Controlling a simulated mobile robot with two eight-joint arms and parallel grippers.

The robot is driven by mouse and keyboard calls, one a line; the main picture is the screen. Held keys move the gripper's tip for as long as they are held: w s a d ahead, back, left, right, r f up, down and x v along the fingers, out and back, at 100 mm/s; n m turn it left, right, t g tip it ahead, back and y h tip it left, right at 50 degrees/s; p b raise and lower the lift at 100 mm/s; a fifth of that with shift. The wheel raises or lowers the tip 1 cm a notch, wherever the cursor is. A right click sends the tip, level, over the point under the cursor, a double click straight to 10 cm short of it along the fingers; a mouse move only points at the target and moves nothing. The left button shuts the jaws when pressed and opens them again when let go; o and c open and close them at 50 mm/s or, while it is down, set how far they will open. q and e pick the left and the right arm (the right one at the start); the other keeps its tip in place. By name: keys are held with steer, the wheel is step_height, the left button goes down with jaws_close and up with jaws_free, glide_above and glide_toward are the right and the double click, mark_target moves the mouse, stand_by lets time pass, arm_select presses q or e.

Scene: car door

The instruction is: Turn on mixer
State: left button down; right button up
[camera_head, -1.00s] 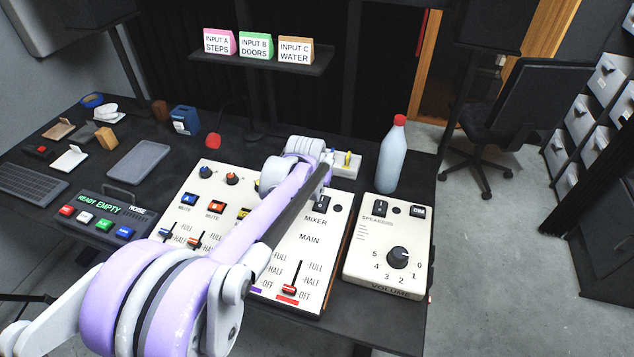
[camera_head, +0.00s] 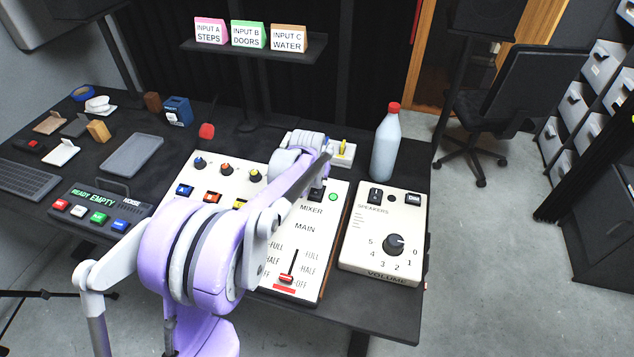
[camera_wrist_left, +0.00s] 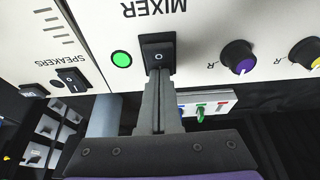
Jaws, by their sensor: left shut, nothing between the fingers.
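The mixer (camera_head: 340,230) is a cream panel on the dark desk, partly covered by my left arm. Its black rocker switch (camera_wrist_left: 158,48) is marked with a circle and also shows in the head view (camera_head: 316,196). Beside it, the round indicator light (camera_wrist_left: 121,59) glows green, also in the head view (camera_head: 333,197). My left gripper (camera_wrist_left: 158,75) is shut and empty, its fingertips at the rocker's edge; I cannot tell whether they still press it. In the head view, the arm hides part of the gripper. My right gripper is not in view.
The speakers unit (camera_head: 383,235) with a volume knob stands right of the mixer. A bottle with a red cap (camera_head: 384,145) stands behind it. An effects box (camera_head: 98,208) reading "READY EMPTY" lies at the left. A shelf with input labels (camera_head: 250,50) is behind.

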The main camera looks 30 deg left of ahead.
arm_select(q)
steer(key=shift+s, duration=0.2)
steer(key=shift+s+d, duration=0.2)
steer(key=shift+s, duration=0.45)
